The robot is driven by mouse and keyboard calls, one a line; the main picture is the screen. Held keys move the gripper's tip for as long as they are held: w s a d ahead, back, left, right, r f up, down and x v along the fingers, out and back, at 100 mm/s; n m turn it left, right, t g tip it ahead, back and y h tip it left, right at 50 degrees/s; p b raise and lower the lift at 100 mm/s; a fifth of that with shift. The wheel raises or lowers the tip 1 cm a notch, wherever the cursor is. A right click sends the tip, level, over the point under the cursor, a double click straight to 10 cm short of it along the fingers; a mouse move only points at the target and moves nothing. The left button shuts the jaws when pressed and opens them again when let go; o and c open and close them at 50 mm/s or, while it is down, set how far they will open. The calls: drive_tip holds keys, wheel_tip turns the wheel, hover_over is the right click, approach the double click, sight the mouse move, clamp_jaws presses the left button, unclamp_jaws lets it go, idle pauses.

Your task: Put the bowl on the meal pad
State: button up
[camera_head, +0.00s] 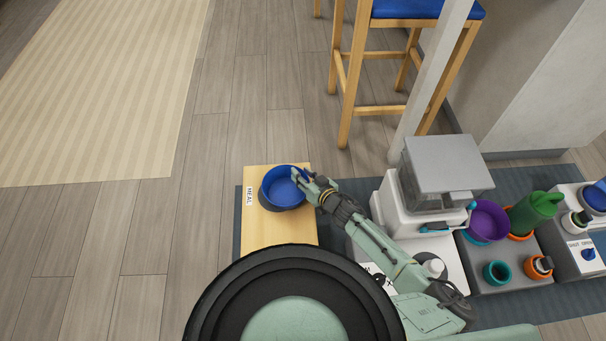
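The blue bowl (276,199) is upright over the wooden meal pad (273,235), towards its far end. The pad carries a white label reading MEAL on its left side. The bowl looks empty; I cannot tell whether its base touches the pad or is slightly above it. My gripper (300,178) is at the bowl's right rim, with a fingertip reaching over the inside. The fingers are small and overlap the rim, so their opening is not clear.
A white and grey machine (447,172) stands right of my arm. Beyond it are a purple bowl (488,221), a green watering can (535,210), and teal and orange cups on a grey tray (512,277). A blue-seated stool (428,10) stands behind. Floor left of the pad is clear.

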drive_tip(key=shift+r, duration=0.2)
drive_tip(key=p+v, duration=0.2)
drive_tip(key=v, duration=1)
